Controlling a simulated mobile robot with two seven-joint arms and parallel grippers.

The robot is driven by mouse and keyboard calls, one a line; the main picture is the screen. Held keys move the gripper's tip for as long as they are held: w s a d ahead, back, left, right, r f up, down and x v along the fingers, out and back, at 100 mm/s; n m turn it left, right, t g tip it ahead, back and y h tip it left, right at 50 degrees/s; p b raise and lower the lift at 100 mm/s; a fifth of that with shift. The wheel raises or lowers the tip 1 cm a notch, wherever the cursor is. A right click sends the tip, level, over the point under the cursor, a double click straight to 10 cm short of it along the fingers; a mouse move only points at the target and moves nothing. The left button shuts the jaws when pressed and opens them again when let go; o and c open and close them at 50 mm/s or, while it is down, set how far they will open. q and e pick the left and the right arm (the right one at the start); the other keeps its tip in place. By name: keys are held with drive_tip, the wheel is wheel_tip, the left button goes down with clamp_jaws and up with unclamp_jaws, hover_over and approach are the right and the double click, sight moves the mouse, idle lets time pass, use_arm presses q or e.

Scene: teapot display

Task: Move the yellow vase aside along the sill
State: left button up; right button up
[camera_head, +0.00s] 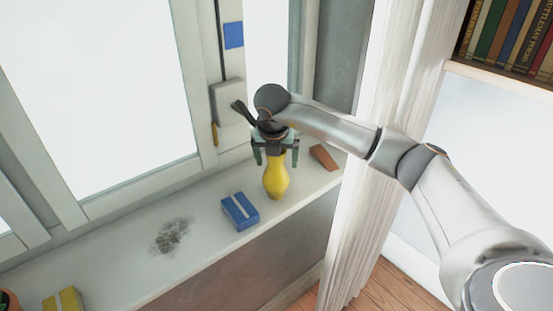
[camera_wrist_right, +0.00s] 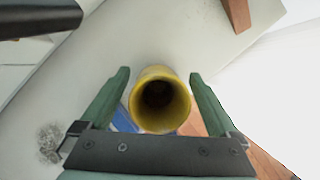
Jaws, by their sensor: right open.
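The yellow vase (camera_head: 276,178) stands upright on the window sill (camera_head: 205,215), towards its right end. In the right wrist view, I look down into the vase's round mouth (camera_wrist_right: 159,101), which lies between my fingers. My right gripper (camera_head: 275,160) is open above and around the vase's upper part, with one finger on each side. In the wrist view the gripper (camera_wrist_right: 160,95) shows small gaps between its fingers and the vase's rim. The vase's neck is partly hidden by the gripper. My left gripper is not in view.
A blue box (camera_head: 240,211) with a pale band lies just left of the vase. A brown wedge (camera_head: 324,157) lies to its right. A dark smudge (camera_head: 170,236) marks the bare sill further left, before a yellow box (camera_head: 63,301). A white curtain (camera_head: 365,190) hangs at right.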

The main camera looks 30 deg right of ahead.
drive_tip(key=shift+r, duration=0.1)
drive_tip(key=shift+r, duration=0.25)
drive_tip(key=v, duration=1.1)
drive_tip(key=shift+s+r, duration=0.15)
drive_tip(key=shift+r, duration=0.15)
